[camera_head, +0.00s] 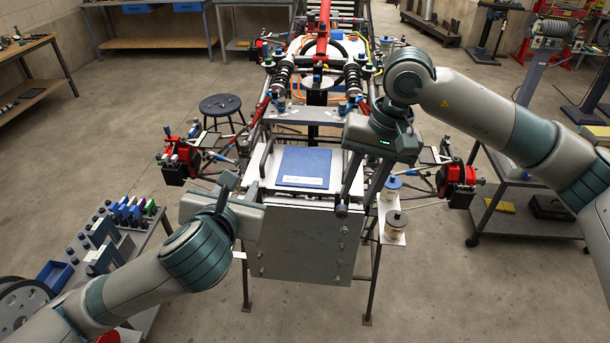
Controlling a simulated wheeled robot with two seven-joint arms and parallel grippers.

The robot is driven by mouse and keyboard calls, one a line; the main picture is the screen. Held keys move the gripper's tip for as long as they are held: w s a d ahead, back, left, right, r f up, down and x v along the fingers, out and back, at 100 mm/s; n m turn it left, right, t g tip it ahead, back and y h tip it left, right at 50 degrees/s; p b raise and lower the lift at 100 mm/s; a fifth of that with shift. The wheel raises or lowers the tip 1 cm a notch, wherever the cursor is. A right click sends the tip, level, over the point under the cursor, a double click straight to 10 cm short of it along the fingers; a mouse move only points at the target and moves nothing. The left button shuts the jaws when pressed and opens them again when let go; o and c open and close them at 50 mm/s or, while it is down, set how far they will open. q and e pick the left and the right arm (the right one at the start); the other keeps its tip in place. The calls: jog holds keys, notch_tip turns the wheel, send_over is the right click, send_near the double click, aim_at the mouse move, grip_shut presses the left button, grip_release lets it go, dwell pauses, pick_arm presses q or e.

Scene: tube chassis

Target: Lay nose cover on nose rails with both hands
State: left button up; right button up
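A pale panel, apparently the nose cover (334,160), lies at the front of the tube chassis (263,127). It has a blue patch with a white label and a dark handle (266,157) at its left. Whether it rests on the nose rails is unclear; the rails are hidden. My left gripper (232,192) is by the panel's left front corner; its fingertips are partly hidden. My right gripper (357,208) points down at the panel's right edge, its two fingers apart. It hides that edge, and I see nothing clearly between the fingers.
A grey metal plate (305,245) stands upright below the panel. Two cans (395,222) stand on a small shelf at the right. Red wheel hubs (458,185) stick out both sides. A tool cart (140,232) is at the left and a black stool (220,104) behind.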

jog(key=shift+s+f, duration=0.1)
dwell(0.3)
notch_tip(320, 180, up, 12)
jog(key=d, duration=0.2)
jog(key=shift+d+f, duration=0.15)
dwell(0.4)
dwell(0.3)
